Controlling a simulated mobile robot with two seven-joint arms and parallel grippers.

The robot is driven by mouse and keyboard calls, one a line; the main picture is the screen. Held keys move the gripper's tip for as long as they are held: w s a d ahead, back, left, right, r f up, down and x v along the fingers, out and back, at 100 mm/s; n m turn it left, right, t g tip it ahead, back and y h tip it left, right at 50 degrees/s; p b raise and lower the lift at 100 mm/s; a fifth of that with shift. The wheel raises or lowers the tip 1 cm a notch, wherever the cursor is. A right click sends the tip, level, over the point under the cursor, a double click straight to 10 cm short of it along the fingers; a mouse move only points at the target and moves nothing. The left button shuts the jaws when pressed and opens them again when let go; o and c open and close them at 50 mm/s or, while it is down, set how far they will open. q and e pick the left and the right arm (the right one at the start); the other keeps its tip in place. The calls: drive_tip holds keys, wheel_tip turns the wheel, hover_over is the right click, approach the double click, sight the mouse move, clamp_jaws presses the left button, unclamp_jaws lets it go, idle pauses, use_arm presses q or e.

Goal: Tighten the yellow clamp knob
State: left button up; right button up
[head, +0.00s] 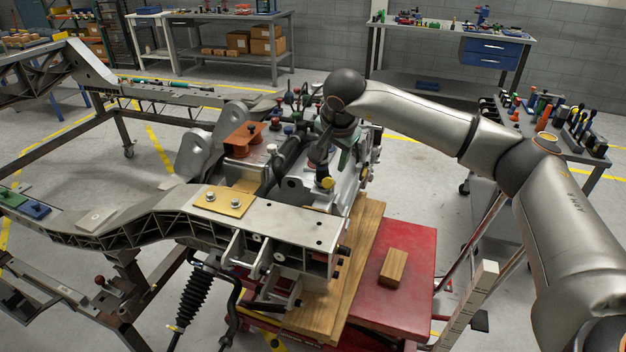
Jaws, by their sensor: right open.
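The yellow clamp knob (327,184) is small and sits on the silver housing in the middle of the chassis fixture. My right gripper (321,168) points down just above the knob, its fingers dark and partly lost against the housing. Its jaws are open. I cannot tell whether the fingertips touch the knob or stay apart from it. My left gripper is out of view.
The grey chassis frame (150,222) runs across the left and middle. A red cart (405,290) bears wooden boards and a small wood block (393,267). A tool trolley (560,142) stands at the right. Floor behind is partly clear.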

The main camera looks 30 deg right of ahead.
sight(329, 181)
drive_tip(key=p+x, duration=0.1)
drive_tip(key=x, duration=1.1)
drive_tip(key=shift+w+d+f, duration=0.1)
drive_tip(key=shift+d+f, duration=0.05)
drive_tip(key=shift+d, duration=0.05)
clamp_jaws()
